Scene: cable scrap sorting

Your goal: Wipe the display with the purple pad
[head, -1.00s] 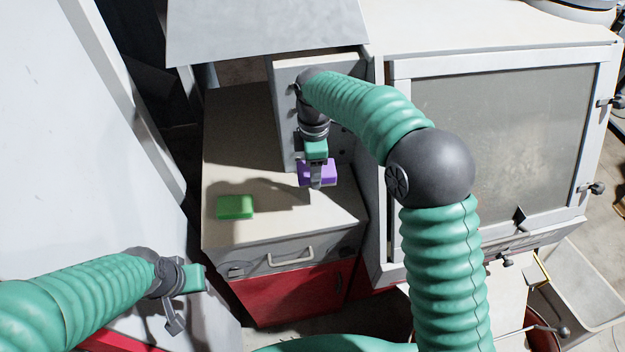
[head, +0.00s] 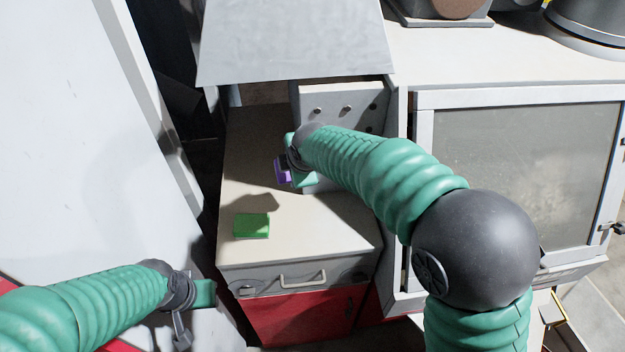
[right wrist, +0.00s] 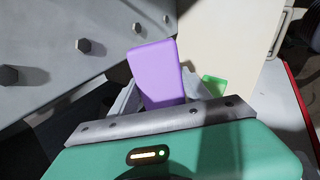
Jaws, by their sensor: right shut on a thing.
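The purple pad (head: 282,172) is held in my right gripper (head: 290,174), above the beige counter and left of the grey bolted panel. In the right wrist view the pad (right wrist: 156,72) stands up from between the jaws (right wrist: 160,100), which are partly hidden behind the gripper's front edge. A large grey pane (head: 525,165) in a white frame is at the right; it may be the display, but I cannot tell. The pad is well apart from it. My left gripper (head: 193,308) hangs at the lower left, away from the pad; its jaw gap is not clear.
A green block (head: 251,225) lies on the beige counter (head: 320,230), above a drawer with a handle (head: 303,279). The grey bolted panel (head: 345,107) stands behind my right arm, under a sloping hood (head: 295,45). A white wall (head: 70,150) bounds the left side.

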